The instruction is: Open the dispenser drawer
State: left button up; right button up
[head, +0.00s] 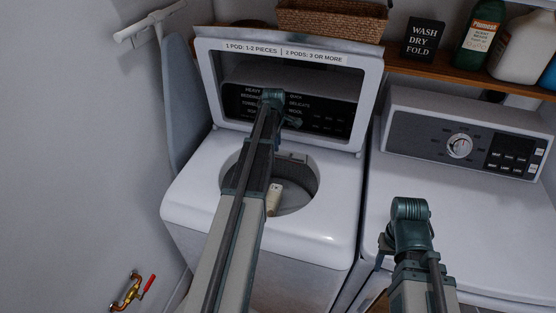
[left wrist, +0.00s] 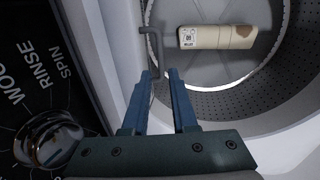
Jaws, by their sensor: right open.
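The left machine (head: 190,190) has its lid (head: 370,90) raised and its round drum opening uncovered. A small pale grey part, perhaps the dispenser drawer (head: 292,157), sits at the back rim of the opening, partly behind my left arm. My left gripper (head: 292,121) is in front of the control panel, above that rim. My right gripper (head: 386,248) is open and empty over the right machine's front left corner.
A cream labelled block (left wrist: 215,37) lies in the drum. A knob (left wrist: 50,140) is close to the left gripper. The right machine (head: 470,210) has a clear top. A shelf (head: 460,72) holds a basket, a sign and bottles. An ironing board (head: 183,100) leans at left.

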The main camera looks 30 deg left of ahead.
aim_at(278, 157)
pick_arm(q)
jog(key=f+b, duration=0.1)
jog(key=f, duration=0.1)
jog(key=f+b, duration=0.2)
jog(key=w+f+b, duration=0.1)
jog(key=f+b, duration=0.1)
jog(key=shift+a+f, duration=0.15)
jog(key=shift+f, duration=0.05)
grip_shut()
dwell(1.2)
